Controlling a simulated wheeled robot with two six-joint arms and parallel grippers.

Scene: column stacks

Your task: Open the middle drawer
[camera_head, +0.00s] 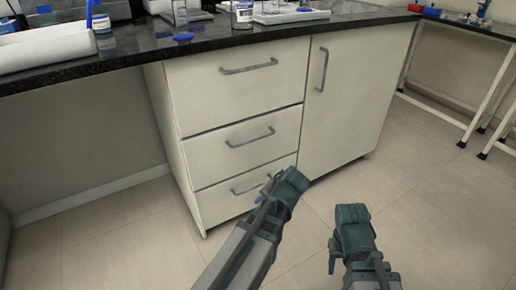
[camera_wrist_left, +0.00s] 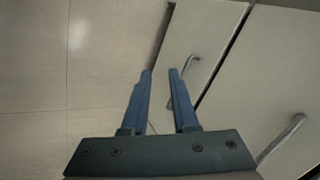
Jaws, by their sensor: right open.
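The cream cabinet has a column of three drawers, all looking closed. The middle drawer (camera_head: 215,158) has a grey bar handle (camera_head: 250,138). My left gripper (camera_head: 289,185) is in front of the bottom drawer (camera_head: 222,203), close to its handle (camera_head: 245,189) and lower than the middle handle. In the left wrist view my left gripper (camera_wrist_left: 160,72) has its fingers apart with nothing between them. One fingertip overlaps the bottom handle (camera_wrist_left: 192,66); contact cannot be told. The middle handle (camera_wrist_left: 284,136) lies further right there. My right gripper (camera_head: 335,250) is open, low over the floor.
The top drawer (camera_head: 200,92) and a cupboard door (camera_head: 345,100) with a vertical handle adjoin. A dark countertop (camera_head: 130,50) overhangs the drawers and carries bottles and trays. The tiled floor (camera_head: 425,195) in front is clear. A white-legged table stands at the right.

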